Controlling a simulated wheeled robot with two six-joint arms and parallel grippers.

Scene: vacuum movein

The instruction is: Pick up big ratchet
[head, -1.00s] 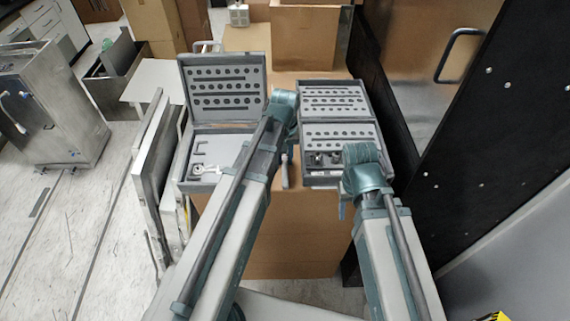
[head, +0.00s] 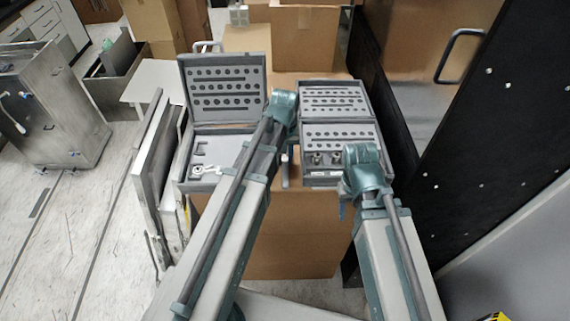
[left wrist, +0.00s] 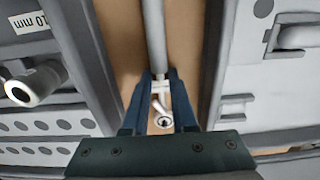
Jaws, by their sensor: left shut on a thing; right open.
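The big ratchet (left wrist: 154,35) has a long grey handle and a small bright metal head. In the left wrist view my left gripper (left wrist: 160,85) is shut on it near the head, over the brown gap between two grey cases. In the head view only the end of its handle (head: 285,172) shows beside my left forearm; my left gripper there is mostly hidden behind the arm. My right gripper (head: 343,207) is open and empty in front of the right case, partly hidden by its wrist.
The left open case (head: 222,132) holds a small silver piece (head: 207,171). The right open case (head: 312,180) has rows of holes and sockets (head: 318,158) at its front. Both stand on a cardboard box (head: 290,245). A dark panel (head: 455,150) rises at the right.

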